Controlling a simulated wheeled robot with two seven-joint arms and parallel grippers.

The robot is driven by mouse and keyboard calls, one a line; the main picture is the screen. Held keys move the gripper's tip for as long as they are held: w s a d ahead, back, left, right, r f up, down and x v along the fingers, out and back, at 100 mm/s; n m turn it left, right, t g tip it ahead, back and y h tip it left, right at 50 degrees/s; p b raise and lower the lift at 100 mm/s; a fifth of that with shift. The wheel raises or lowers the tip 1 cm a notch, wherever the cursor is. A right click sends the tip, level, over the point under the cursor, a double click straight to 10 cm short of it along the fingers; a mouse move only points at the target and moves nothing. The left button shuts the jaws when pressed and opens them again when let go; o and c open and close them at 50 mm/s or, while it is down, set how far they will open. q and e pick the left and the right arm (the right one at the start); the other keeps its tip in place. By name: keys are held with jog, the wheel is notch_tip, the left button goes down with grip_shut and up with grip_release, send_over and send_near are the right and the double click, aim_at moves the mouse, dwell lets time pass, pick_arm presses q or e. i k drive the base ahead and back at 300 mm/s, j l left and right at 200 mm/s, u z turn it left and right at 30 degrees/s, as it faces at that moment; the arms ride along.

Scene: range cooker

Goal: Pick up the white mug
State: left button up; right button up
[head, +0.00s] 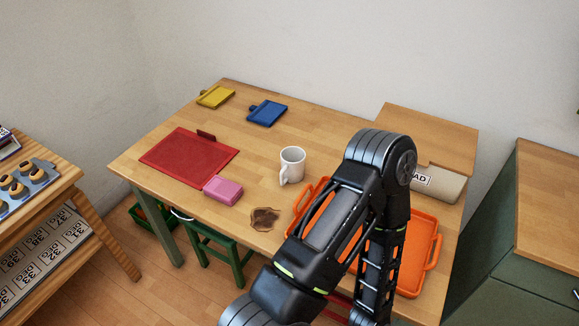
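The white mug (292,165) stands upright on the wooden table (330,131), with its handle toward the lower left. A brown stain (264,219) lies on the table in front of it. One of my arms rises from the bottom of the head view, bends to the right of the mug and goes back down. It does not appear to touch the mug. Neither gripper can be seen, so what they hold cannot be told.
An orange tray (431,239) is partly hidden behind my arm. A pink block (223,189), red board (187,158), blue board (267,113) and yellow board (216,96) lie on the table. A wooden board (435,137) and grey-beige item (440,185) are at right. Bare table lies behind the mug.

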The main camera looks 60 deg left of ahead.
aim_at(290, 169)
jog(key=u, duration=1.95)
jog(key=z, duration=1.65)
jog(key=k+j, duration=0.15)
jog(key=k, duration=0.15)
jog(key=k+j, duration=0.1)
jog(key=k, duration=0.2)
